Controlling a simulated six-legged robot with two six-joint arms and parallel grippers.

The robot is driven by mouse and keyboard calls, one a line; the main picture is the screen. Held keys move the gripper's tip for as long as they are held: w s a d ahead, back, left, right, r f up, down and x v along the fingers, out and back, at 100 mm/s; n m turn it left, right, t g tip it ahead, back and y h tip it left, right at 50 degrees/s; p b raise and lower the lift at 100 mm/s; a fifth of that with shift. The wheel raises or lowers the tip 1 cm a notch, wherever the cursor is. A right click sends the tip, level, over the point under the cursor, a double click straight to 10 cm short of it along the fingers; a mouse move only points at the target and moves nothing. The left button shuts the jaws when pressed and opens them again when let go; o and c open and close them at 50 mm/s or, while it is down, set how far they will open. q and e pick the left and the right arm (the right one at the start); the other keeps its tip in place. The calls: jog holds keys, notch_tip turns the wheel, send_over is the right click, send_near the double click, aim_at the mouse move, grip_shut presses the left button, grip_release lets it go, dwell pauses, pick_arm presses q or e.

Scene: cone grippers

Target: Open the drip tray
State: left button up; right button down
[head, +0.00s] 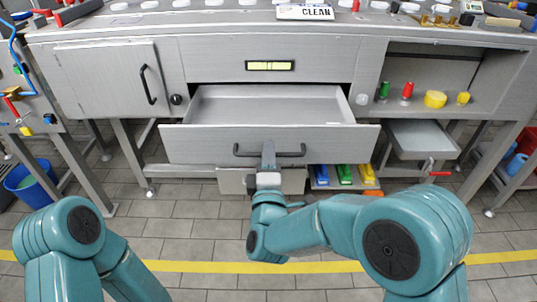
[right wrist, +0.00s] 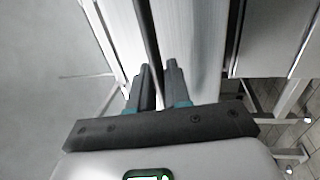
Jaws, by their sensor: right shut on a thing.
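The drip tray (head: 205,145) is a wide grey metal drawer in the middle of the bench, pulled well out. Its inside (head: 262,107) looks empty. A black bar handle (head: 292,153) runs across its front. My right gripper (head: 268,153) is at the middle of this handle. In the right wrist view the two dark fingers (right wrist: 157,80) are shut on the dark handle bar (right wrist: 149,35). My left arm shows at the lower left of the head view, but its gripper is out of view.
A closed cabinet door (head: 107,82) is left of the tray. An open shelf (head: 436,85) with coloured pieces is at the right, above a smaller metal pan (head: 422,140). Coloured bins (head: 345,173) sit below. A blue bucket (head: 32,182) stands at the left. The tiled floor in front is free.

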jog(key=shift+w, duration=0.15)
jog(key=c, duration=1.3)
grip_release()
pick_arm(q)
jog(key=shift+t, duration=0.5)
jog(key=w+f+b, duration=0.2)
jog(key=f+b, duration=0.2)
jog(key=shift+w+a+f+b, duration=0.3)
jog(key=shift+w+a, duration=0.05)
jog(key=shift+w, duration=0.05)
pick_arm(e)
jog(key=s+f, duration=0.1)
jog(key=s, duration=0.4)
jog(key=s+f, duration=0.1)
jog(key=s, duration=0.4)
jog(key=s+f, duration=0.1)
jog(key=s, duration=0.5)
jog(key=shift+f, duration=0.1)
